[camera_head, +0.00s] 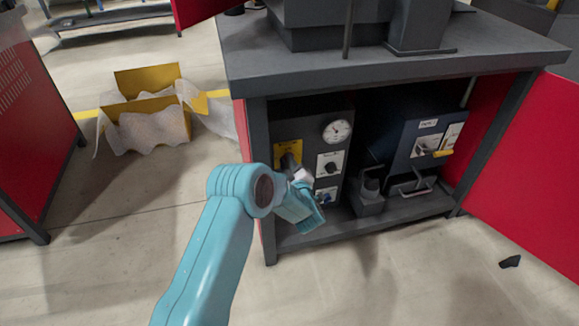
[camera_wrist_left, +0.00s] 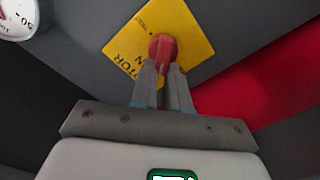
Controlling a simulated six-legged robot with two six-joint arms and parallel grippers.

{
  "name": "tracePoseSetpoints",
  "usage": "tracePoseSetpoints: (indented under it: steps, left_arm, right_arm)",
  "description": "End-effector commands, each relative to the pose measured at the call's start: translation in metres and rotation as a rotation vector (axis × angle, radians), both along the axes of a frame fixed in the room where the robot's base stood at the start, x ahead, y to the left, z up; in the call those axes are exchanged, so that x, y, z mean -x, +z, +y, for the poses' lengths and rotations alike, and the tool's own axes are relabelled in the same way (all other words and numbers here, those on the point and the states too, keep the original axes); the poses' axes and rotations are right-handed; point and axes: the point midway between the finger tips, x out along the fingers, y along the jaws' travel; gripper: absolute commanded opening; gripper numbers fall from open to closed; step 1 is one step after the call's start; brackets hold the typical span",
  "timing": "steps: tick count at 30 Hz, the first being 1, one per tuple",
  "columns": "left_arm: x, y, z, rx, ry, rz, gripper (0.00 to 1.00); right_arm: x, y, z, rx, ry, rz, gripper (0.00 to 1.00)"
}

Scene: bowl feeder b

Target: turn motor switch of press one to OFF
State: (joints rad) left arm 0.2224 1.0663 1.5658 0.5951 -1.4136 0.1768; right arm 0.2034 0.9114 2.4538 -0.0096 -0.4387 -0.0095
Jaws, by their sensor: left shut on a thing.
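The motor switch is a red knob (camera_wrist_left: 163,46) on a yellow plate (camera_wrist_left: 195,28) with partly readable lettering, "MOTOR" in part. The yellow plate (camera_head: 284,148) also shows in the head view, on the front of a dark grey unit (camera_head: 300,117) inside the cabinet. My left gripper (camera_wrist_left: 163,72) is shut on the red knob, with a fingertip at each side of it. In the head view my left gripper (camera_head: 298,175) reaches in from the left and covers the knob. The OFF mark and the knob's setting are not readable. My right gripper is not in view.
A round gauge (camera_head: 337,130) and white-plated controls (camera_head: 330,163) sit right of the switch. A dark blue unit (camera_head: 412,132) shares the shelf. An open red door (camera_head: 535,165) stands at right. Yellow boxes (camera_head: 148,80) with wrapping lie on the floor. A small dark piece (camera_head: 510,261) lies in front.

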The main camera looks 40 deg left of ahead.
Motion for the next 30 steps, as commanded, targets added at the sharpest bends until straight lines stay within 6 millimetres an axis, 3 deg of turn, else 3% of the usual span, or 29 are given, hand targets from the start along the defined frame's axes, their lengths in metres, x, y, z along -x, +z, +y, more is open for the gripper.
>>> tracePoseSetpoints:
  steps: [6,30]
  left_arm:
    - [0.003,-0.006,0.000,0.136,-0.002,-0.151,0.00]
    - [0.005,-0.016,0.002,0.534,-0.002,-0.616,0.00]
  right_arm:
    - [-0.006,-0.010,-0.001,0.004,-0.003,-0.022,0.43]
    - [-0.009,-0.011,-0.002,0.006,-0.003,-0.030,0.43]
